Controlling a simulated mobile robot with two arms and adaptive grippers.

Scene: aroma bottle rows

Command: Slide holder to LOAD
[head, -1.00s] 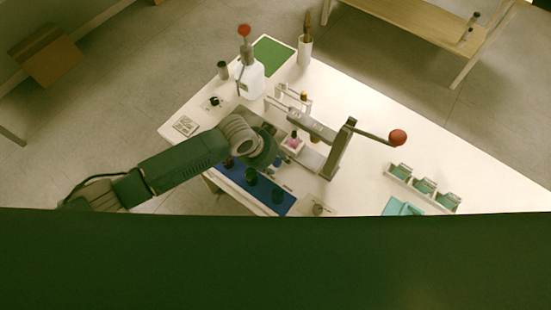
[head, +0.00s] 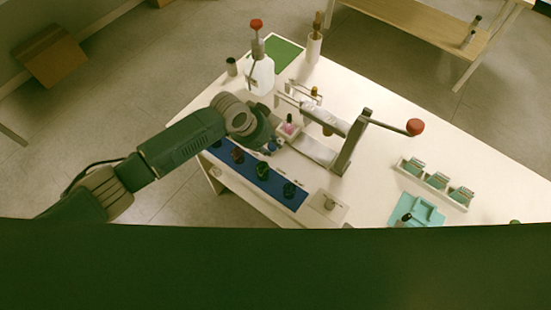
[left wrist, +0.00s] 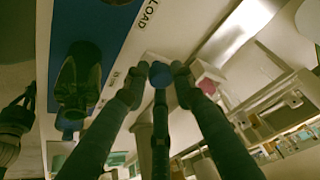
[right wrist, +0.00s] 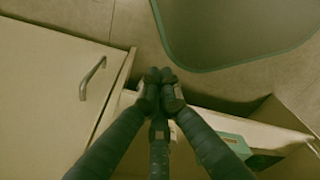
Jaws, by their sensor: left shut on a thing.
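The small white holder (head: 289,131) with a pink bottle (head: 289,125) in it stands at the near-left end of the metal track (head: 315,151). In the left wrist view, a blue knob (left wrist: 161,73) is between my left fingertips, with the pale holder (left wrist: 207,74) just right of them. My left gripper (left wrist: 158,84) is shut on this knob. In the head view, the left hand hides much of this spot. The LOAD label (left wrist: 147,14) shows in the left wrist view beside the fingers. My right gripper (right wrist: 160,84) is shut and looks empty, above a cabinet.
The press with a red-knobbed lever (head: 414,127) stands right of the holder. A blue mat (head: 247,178) with several dark bottles lies at the table's front edge. A white pump bottle (head: 260,76) stands behind, and a rack (head: 436,181) of teal-labelled jars at right.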

